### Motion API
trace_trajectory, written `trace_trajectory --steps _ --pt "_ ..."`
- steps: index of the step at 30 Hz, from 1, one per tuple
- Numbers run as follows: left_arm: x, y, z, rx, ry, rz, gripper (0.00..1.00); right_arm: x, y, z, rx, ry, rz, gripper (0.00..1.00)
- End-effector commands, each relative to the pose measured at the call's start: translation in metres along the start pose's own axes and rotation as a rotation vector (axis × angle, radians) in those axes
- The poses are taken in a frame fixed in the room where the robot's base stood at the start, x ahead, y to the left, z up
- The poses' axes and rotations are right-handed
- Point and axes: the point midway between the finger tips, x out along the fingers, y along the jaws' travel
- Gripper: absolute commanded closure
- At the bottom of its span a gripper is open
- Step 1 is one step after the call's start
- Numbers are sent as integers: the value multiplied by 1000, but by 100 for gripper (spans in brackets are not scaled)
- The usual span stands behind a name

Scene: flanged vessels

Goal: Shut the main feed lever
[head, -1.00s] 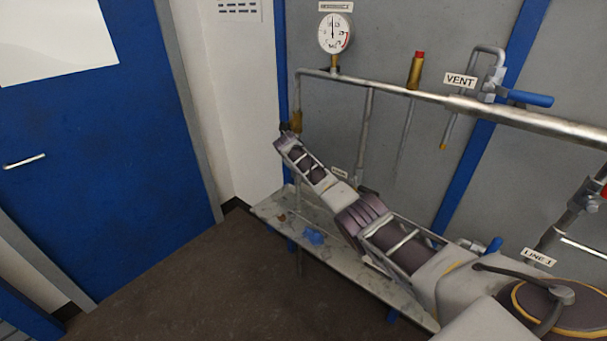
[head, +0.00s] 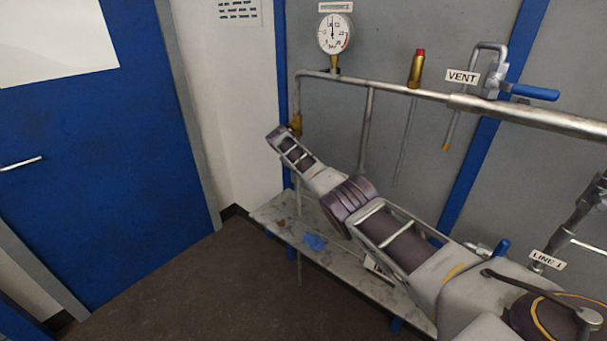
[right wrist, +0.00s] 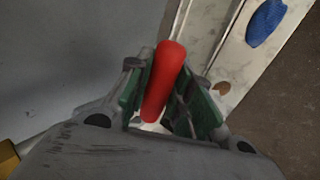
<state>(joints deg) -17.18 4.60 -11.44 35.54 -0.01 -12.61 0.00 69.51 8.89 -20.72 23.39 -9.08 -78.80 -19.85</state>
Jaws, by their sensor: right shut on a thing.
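A red lever handle (right wrist: 163,80) shows in the right wrist view, between the green-padded fingers of my right gripper (right wrist: 165,92). The gripper is shut on it. No label shows on this handle, and its pivot is hidden. In the head view my right arm reaches from the lower right toward the left end of the pipe, by a brass fitting (head: 296,124). The gripper's fingers and the red handle cannot be made out there. My left gripper is not in view.
A pipe (head: 430,95) runs along the grey wall with a pressure gauge (head: 335,33), a red-topped brass fitting (head: 417,68) and a blue-handled VENT valve (head: 535,92). Below is a worn shelf (head: 285,224) with a blue cloth-like patch (head: 314,242). A blue door (head: 100,170) stands left.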

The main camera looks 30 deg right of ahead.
Motion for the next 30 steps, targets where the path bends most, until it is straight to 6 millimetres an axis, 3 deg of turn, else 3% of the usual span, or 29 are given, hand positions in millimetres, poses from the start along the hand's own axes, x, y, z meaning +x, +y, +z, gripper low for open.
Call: trace_trajectory --steps 19,20,24,30 --pt "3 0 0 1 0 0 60 -3 2 -1 -10 -9 4 100" --pt "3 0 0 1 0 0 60 -3 2 -1 -9 -9 4 77" --pt "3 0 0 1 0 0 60 -3 2 -1 -9 -9 3 59" --pt "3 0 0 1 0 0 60 -2 1 -1 -9 -11 1 56"
